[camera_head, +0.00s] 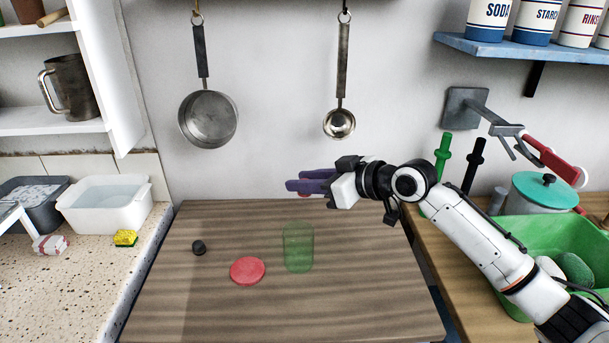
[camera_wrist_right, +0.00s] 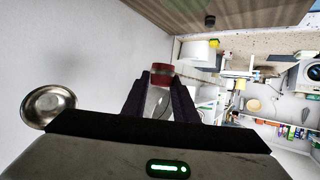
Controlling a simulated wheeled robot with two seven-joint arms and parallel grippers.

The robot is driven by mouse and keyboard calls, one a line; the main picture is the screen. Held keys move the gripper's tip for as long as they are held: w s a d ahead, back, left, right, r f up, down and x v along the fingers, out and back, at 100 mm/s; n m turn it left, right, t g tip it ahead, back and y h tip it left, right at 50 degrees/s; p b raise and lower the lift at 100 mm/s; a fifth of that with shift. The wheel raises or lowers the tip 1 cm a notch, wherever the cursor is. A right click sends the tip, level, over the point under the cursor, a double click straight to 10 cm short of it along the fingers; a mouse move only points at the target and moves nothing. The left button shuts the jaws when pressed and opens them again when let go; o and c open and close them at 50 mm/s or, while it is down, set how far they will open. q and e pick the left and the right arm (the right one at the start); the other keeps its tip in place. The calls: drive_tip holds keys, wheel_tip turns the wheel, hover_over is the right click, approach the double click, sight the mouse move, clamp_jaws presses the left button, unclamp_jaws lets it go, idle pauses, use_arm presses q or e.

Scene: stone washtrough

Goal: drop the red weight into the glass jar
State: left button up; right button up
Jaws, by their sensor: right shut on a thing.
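The glass jar (camera_head: 298,248) is a clear, green-tinted cylinder standing upright on the wooden table. My right gripper (camera_head: 303,183) is above the table, behind and above the jar, with its purple fingers pointing left. It is shut on the red weight, and a little red shows at the fingers. In the right wrist view, the weight (camera_wrist_right: 161,69) shows as a red end between the fingertips, with a pale grey part nearer the palm. The fingers hide much of it in the head view. My left gripper is not in view.
A flat red disc (camera_head: 247,270) lies left of the jar, and a small black piece (camera_head: 199,248) lies farther left. A pan (camera_head: 208,118) and a ladle (camera_head: 340,123) hang on the wall behind. A green basin (camera_head: 545,240) stands at right. The table's front is clear.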

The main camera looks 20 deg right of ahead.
drive_tip(key=shift+f+b, duration=0.3)
drive_tip(key=shift+f, duration=0.3)
wheel_tip(320, 180, down, 4)
drive_tip(key=b, duration=0.4)
drive_tip(key=shift+f, duration=0.25)
drive_tip(key=o, duration=1.1)
drive_tip(key=shift+o, duration=0.2)
